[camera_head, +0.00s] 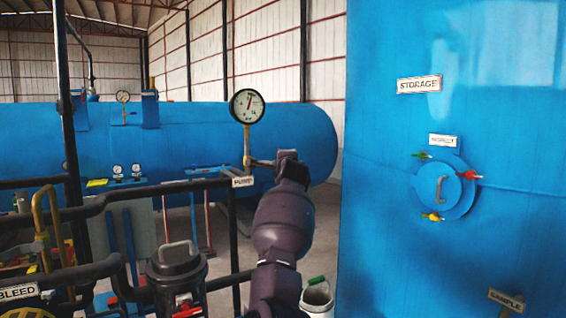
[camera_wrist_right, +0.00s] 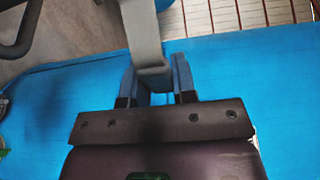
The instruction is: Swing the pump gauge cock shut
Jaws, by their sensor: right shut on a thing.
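The pump gauge (camera_head: 247,106) is a round white dial with a red needle on a thin brass stem, above a "PUMP" label (camera_head: 243,182) on the dark pipe. The cock's grey lever (camera_head: 262,163) sticks out from the stem to the right, roughly level. My right gripper (camera_head: 281,162) is at the lever's outer end. In the right wrist view, the grey lever (camera_wrist_right: 150,52) runs in between the two blue-grey fingers of the gripper (camera_wrist_right: 155,82), which is shut on it. The lever's tip is partly hidden by the fingers. My left gripper is not in view.
A blue storage tank (camera_head: 390,200) fills the right side, with an inspection cover (camera_head: 447,187). A long blue vessel (camera_head: 190,135) lies behind. Dark rails and pipes (camera_head: 120,198) cross the left. A black canister (camera_head: 176,268) and white bucket (camera_head: 317,297) stand low in front.

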